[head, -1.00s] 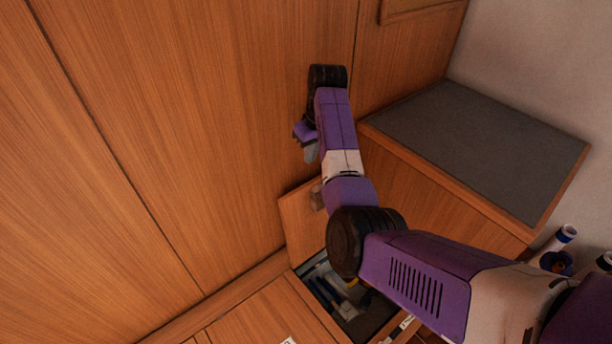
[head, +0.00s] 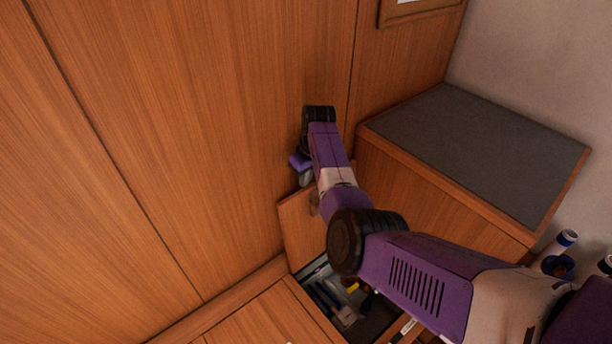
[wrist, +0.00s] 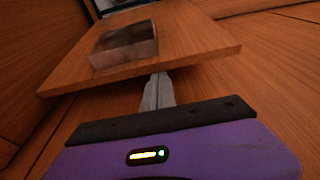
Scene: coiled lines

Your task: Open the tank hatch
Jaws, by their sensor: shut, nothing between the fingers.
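The tank hatch (head: 296,229) is a wooden panel standing raised at the edge of an open compartment (head: 340,308), close to the wood wall. In the wrist view the hatch (wrist: 195,38) crosses the upper half, with a greyish block-like fitting (wrist: 125,45) on its face. My gripper (head: 305,179) is at the hatch's upper edge. Its fingers (wrist: 158,84) are shut together and empty, with the tips right at the panel's edge. I cannot tell whether they touch it. My arm hides the hatch's right part and some of the opening.
The compartment holds dark-handled and yellow items, partly hidden. A wooden cabinet with a grey top (head: 475,150) stands to the right. Blue-and-white rolled items (head: 560,243) are at the far right. A tall wood-panelled wall (head: 190,130) fills the left.

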